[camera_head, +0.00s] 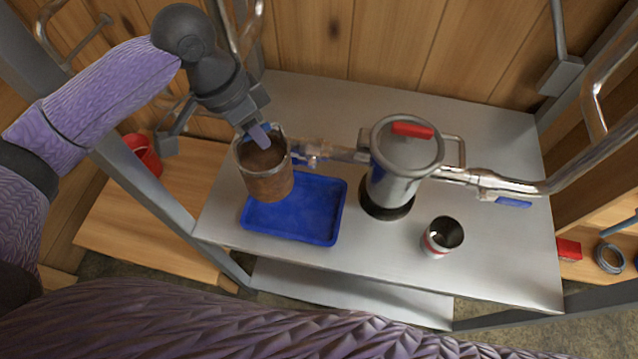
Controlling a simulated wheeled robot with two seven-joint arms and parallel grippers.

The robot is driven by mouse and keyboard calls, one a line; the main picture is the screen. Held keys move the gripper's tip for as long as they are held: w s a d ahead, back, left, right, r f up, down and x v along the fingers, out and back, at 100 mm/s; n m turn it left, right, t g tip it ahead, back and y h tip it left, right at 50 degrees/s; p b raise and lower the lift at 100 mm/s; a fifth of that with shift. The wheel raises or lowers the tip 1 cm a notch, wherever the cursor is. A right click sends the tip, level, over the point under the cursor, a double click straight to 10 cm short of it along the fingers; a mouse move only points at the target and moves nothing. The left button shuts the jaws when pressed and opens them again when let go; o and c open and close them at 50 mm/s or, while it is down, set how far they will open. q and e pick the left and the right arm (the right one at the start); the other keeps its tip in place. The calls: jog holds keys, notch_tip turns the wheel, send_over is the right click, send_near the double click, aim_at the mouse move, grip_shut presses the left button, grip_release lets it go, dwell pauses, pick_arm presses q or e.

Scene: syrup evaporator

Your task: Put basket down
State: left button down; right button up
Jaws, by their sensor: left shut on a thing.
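The basket (266,186) is a brown cylinder with a metal rim and dark brown contents. It hangs upright in my left gripper (262,138), which is shut on its upper rim. The basket overlaps the upper left part of a blue tray (318,208) on the metal table; I cannot tell whether it touches the tray. My left arm reaches in from the upper left. My right gripper is not in view; a purple arm link crosses the bottom of the picture.
A steel pot (393,178) with a red-handled lid (412,130) stands right of the tray, joined to metal pipes (480,178). An open can (441,238) stands in front of it. A red mug (143,154) is on the wooden bench. The metal table (490,265) is clear at the front right.

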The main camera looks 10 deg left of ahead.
aim_at(290, 176)
pick_arm(q)
notch_tip(290, 176, down, 14)
jog(key=b, duration=0.3)
jog(key=w+d, duration=0.2)
jog(key=d, duration=0.1)
jog(key=shift+w+d+f, duration=0.1)
jog(key=shift+d, duration=0.15)
jog(key=shift+f, duration=0.4)
jog(key=shift+a, duration=0.15)
jog(key=c, duration=1.1)
grip_release()
jog(key=shift+f, duration=0.1)
jog(key=o, duration=0.5)
